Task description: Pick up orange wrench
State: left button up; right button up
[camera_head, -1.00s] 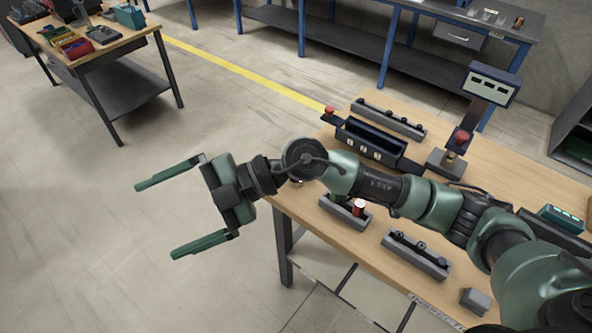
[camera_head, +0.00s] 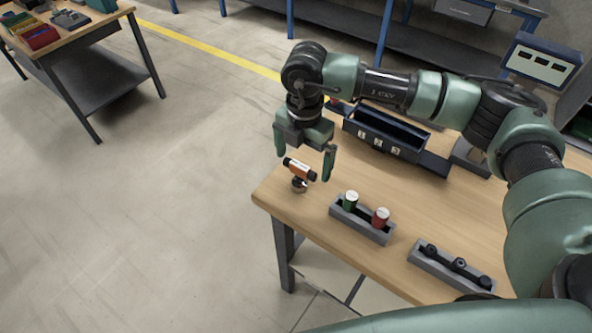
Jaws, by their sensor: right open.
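The orange wrench (camera_head: 300,170) is a small orange and black tool with a pale label, at the left corner of the wooden table (camera_head: 310,222). It sits tilted on a small dark round piece. My right gripper (camera_head: 304,168) points down over it, open, with one green finger on either side of the wrench. Whether a finger touches it I cannot tell. My left gripper is out of view.
A grey tray (camera_head: 362,222) holds a green and a red cylinder close to the right of the wrench. Another grey tray (camera_head: 452,267) holds black parts. A dark blue bin (camera_head: 385,135) stands behind. Open floor lies left of the table.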

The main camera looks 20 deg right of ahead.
aim_at(300, 182)
jog(key=shift+w+f, duration=0.25)
jog(key=shift+f, duration=0.15)
jog(key=shift+w+f, duration=0.15)
jog(key=shift+f, duration=0.15)
jog(key=f+p, duration=0.1)
jog(key=f, duration=0.2)
jog(key=f+p, duration=0.2)
jog(key=f, duration=0.1)
jog(key=shift+w+a+f, duration=0.1)
jog(key=shift+w+a, duration=0.05)
jog(key=shift+a, duration=0.05)
jog(key=shift+f, duration=0.45)
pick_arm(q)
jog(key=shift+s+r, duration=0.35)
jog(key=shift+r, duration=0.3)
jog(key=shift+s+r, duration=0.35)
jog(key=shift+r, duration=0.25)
pick_arm(e)
jog(key=c, duration=1.5)
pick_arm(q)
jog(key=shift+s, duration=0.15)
pick_arm(e)
jog(key=c, duration=0.3)
jog(key=shift+r, duration=0.1)
